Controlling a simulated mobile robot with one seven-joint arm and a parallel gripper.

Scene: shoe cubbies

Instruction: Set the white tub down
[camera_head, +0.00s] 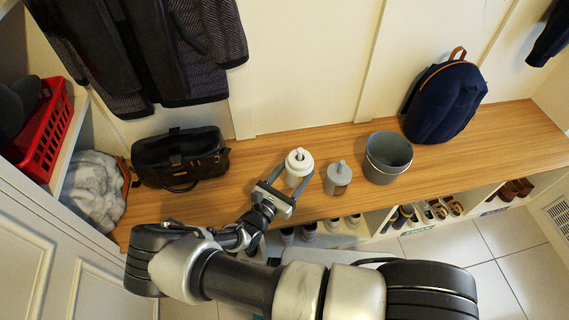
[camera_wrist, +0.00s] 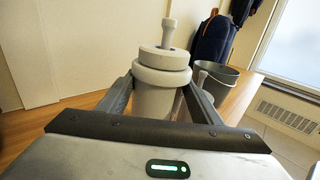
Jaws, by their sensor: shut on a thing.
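The white tub (camera_head: 299,164) has a stepped round lid with a knob on top. It is upright between the two fingers of my gripper (camera_head: 284,186), which is shut on it. In the wrist view the tub (camera_wrist: 160,85) fills the space between the fingers (camera_wrist: 160,98), one on each side. The tub is over the wooden bench (camera_head: 235,190), near its middle. I cannot tell whether its base touches the bench, as the gripper body hides its lower part.
A grey lidded container (camera_head: 338,178) stands close to the right of the tub, with a grey bucket (camera_head: 388,158) beyond it. A navy backpack (camera_head: 445,102) is farther right and a black bag (camera_head: 180,158) is at left. Shoes (camera_head: 440,209) sit in cubbies below.

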